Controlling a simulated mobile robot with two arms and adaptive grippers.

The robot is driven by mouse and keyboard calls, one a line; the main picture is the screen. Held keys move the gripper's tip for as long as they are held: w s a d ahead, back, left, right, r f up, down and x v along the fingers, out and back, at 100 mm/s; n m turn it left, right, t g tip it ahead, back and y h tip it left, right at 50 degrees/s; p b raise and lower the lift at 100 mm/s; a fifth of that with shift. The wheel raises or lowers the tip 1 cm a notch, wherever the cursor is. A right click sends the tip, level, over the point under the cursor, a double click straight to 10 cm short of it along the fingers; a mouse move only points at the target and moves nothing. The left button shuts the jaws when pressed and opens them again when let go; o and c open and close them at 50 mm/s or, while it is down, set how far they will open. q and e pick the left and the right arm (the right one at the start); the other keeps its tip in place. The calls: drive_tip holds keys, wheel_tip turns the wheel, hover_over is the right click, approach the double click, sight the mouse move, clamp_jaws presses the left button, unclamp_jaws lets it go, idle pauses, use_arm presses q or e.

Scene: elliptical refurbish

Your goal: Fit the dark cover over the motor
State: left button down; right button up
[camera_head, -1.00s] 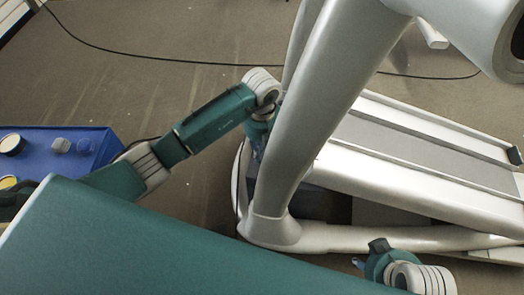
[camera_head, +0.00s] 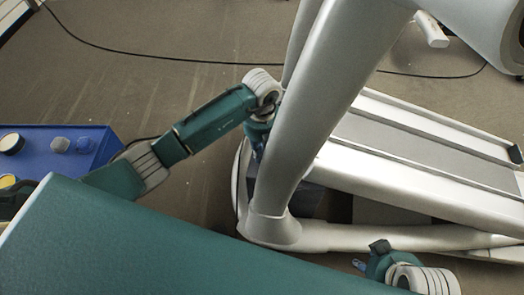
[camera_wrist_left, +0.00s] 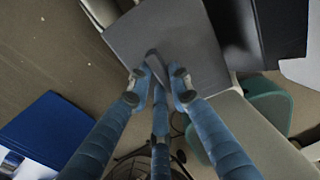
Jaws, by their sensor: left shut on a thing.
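In the left wrist view the dark grey cover (camera_wrist_left: 170,30) is a flat-faced box with a small raised grip on its face. The blue fingers of my left gripper (camera_wrist_left: 158,78) are shut on that grip. In the head view my left gripper is mostly hidden behind a thick silver tube, and a dark grey block, likely the cover (camera_head: 308,198), shows between the tubes. I cannot make out the motor for certain. My right gripper (camera_head: 360,265) shows only a blue tip at the lower right, so its opening cannot be judged.
The elliptical's silver tubes (camera_head: 300,130) stand close around my left arm. Its light rail frame (camera_head: 430,145) runs off to the right. A blue box (camera_head: 65,150) stands at the left. A black cable (camera_head: 180,62) lies across the brown floor.

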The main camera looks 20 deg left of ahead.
use_arm(q)
drive_tip(key=shift+f, duration=0.1)
use_arm(e)
drive_tip(key=shift+r, duration=0.3)
use_arm(q)
drive_tip(key=c, duration=1.5)
unclamp_jaws()
wheel_tip(320, 180, up, 12)
drive_tip(key=shift+f, duration=0.1)
use_arm(e)
drive_tip(key=shift+f, duration=0.15)
